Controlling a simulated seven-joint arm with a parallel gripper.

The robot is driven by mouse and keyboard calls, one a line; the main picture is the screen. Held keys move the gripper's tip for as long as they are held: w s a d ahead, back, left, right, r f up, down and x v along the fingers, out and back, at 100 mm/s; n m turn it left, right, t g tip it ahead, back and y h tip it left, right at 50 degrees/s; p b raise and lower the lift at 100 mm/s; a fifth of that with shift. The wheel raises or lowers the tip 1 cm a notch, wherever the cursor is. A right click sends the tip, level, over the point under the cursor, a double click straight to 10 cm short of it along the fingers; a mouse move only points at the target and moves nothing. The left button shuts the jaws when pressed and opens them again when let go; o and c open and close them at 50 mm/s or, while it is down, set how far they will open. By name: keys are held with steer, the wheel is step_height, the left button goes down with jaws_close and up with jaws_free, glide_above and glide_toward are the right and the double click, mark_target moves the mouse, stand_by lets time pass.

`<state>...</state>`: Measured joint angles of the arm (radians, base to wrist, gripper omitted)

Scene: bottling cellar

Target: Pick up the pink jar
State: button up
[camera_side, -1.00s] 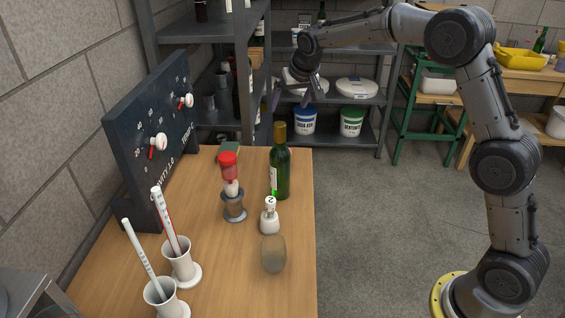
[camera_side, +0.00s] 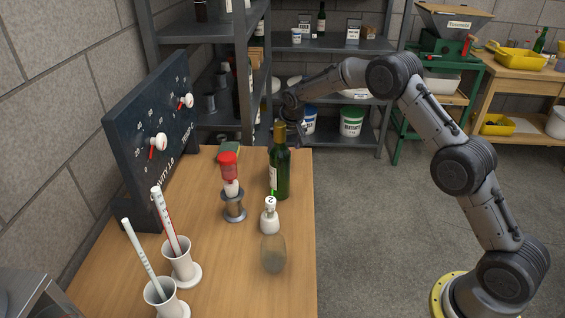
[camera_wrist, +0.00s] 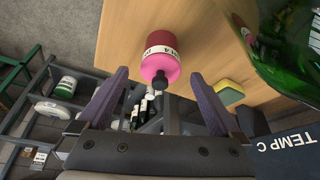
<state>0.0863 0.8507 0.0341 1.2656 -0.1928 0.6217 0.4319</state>
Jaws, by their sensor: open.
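The pink jar (camera_wrist: 160,62) stands on the wooden table in the wrist view. It has a black cap, a pink body, a pale label band and a darker red part. In the side view I cannot make it out; the green bottle may hide it. My gripper (camera_wrist: 160,102) is open and empty, its two purple fingers apart. In the wrist picture the jar's black cap lies between the fingers' lines, with no contact visible. In the side view my gripper (camera_side: 297,134) is at the far end of the table, partly behind the green bottle's neck.
A tall green bottle (camera_side: 280,176) stands close to my gripper; it also fills the wrist view's upper right (camera_wrist: 292,45). A yellow-green sponge (camera_wrist: 229,92) lies near the jar. A red-topped piece (camera_side: 229,170), a small white bottle (camera_side: 269,220) and a glass (camera_side: 273,255) stand nearer the side camera.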

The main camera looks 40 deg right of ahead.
steer(key=x, duration=0.5)
steer(key=shift+a, duration=0.1)
steer(key=shift+c, duration=0.2)
jaws_close()
stand_by(0.4)
